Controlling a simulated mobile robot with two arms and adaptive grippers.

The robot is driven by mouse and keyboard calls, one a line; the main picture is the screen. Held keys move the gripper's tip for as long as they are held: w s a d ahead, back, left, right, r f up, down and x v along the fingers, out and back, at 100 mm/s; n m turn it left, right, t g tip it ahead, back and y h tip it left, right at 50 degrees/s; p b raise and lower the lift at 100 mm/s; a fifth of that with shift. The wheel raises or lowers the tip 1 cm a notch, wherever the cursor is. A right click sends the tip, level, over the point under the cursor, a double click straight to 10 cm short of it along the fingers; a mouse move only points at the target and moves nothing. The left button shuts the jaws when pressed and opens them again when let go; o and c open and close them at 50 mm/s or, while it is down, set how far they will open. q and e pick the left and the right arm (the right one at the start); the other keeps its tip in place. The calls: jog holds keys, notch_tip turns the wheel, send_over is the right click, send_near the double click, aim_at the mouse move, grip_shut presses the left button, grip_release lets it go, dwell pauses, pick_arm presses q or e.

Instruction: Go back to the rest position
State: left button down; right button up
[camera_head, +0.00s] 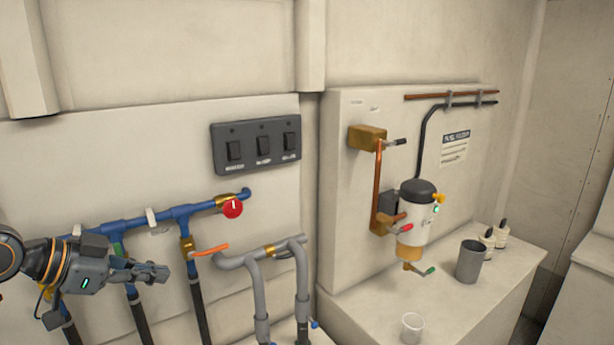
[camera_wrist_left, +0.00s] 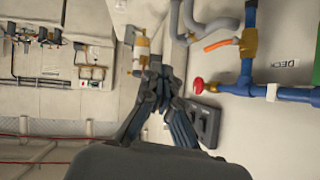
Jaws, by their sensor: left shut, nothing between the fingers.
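My left gripper (camera_head: 152,272) comes in from the left in the head view, in front of the blue pipework (camera_head: 135,223). Its fingers are together and hold nothing. In the left wrist view the same gripper (camera_wrist_left: 165,75) shows with its fingertips close together. The orange-handled valve (camera_head: 208,251) is just right of the fingertips in the head view; I cannot tell the exact gap. My right gripper is in neither view.
A red knob (camera_head: 232,208) sits on the blue pipe below a dark switch panel (camera_head: 257,145). Grey pipes (camera_head: 262,255) rise further right. A filter unit (camera_head: 413,220) hangs over a ledge with a grey cup (camera_head: 469,262), a white cup (camera_head: 412,328) and small bottles (camera_head: 501,234).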

pick_arm(q)
jog(key=s+d+f+n+g+y, duration=0.1)
jog(key=s+d+f, duration=0.15)
jog(key=f, duration=0.55)
jog(key=s+d+f+n+g+y, duration=0.1)
jog(key=s+d+f, duration=0.15)
jog(key=f, duration=0.55)
jog(key=s+d+f+n+y, duration=0.15)
jog(key=s+f, duration=0.25)
jog(key=f, duration=0.4)
jog(key=s+f+n+g+y, duration=0.1)
jog(key=s+f+n+y, duration=0.15)
jog(key=s+f, duration=0.45)
jog(key=s+f+n+g+y, duration=0.2)
jog(key=s+f+n, duration=0.15)
jog(key=s, duration=0.85)
notch_tip(320, 180, down, 32)
jog(key=s+b, duration=0.2)
jog(key=b, duration=0.3)
jog(key=s+a+f+g+b, duration=0.2)
jog(key=s+a+f, duration=0.1)
jog(key=s+f, duration=1.2)
notch_tip(320, 180, down, 3)
jog(key=shift+s+a+r+b, duration=0.2)
jog(key=shift+s+a+b, duration=0.1)
jog(key=shift+a+b, duration=0.1)
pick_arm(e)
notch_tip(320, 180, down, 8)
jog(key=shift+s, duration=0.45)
